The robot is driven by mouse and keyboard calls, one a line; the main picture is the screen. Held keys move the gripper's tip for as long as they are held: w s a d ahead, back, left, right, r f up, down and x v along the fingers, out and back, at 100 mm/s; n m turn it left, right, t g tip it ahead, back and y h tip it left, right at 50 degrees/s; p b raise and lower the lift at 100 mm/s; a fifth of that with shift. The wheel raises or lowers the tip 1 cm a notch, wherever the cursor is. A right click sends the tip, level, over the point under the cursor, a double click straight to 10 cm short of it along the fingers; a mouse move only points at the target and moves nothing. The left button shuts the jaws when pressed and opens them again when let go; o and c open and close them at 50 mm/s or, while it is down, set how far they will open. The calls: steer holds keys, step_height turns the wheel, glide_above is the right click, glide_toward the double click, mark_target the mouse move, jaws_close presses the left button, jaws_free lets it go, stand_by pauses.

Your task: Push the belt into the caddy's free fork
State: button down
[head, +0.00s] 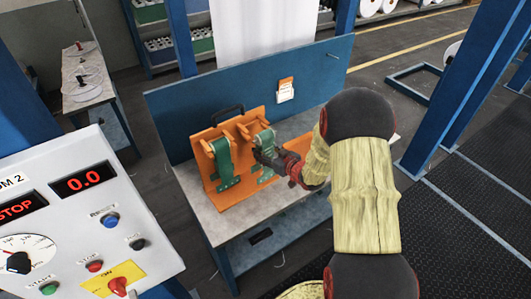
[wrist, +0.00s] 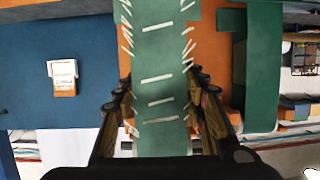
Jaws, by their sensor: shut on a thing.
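The orange caddy (head: 242,160) stands on the table with two forks near its top. One green belt (head: 223,158) hangs at the left fork (head: 208,146). My gripper (head: 264,156) is shut on the other green belt (head: 265,138), at the right fork (head: 246,130). In the wrist view this belt (wrist: 158,60), with white stitch marks, runs between the fingers (wrist: 160,100). The hanging belt (wrist: 263,70) shows to its right, in front of orange caddy parts (wrist: 208,60). I cannot tell whether the held belt is seated in the fork.
A blue panel (head: 180,110) rises behind the caddy, with an orange and white card holder (head: 285,90) on it. The grey tabletop (head: 225,222) is bare in front of the caddy. A control console (head: 75,215) stands at the left. A blue post (head: 465,90) stands at the right.

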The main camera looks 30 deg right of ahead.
mark_target(268, 149)
steer(key=shift+w, duration=0.2)
steer(key=shift+w, duration=0.35)
steer(key=shift+w+a, duration=0.1)
steer(key=shift+w, duration=0.6)
stand_by(0.4)
steer(key=shift+w+a+b, duration=0.15)
steer(key=shift+w+b, duration=0.5)
steer(key=shift+w, duration=1)
steer(key=c, duration=1)
jaws_free()
steer(key=shift+s, duration=0.2)
steer(key=v, duration=1.1)
steer(key=shift+s+r, duration=0.15)
steer(key=shift+s, duration=0.15)
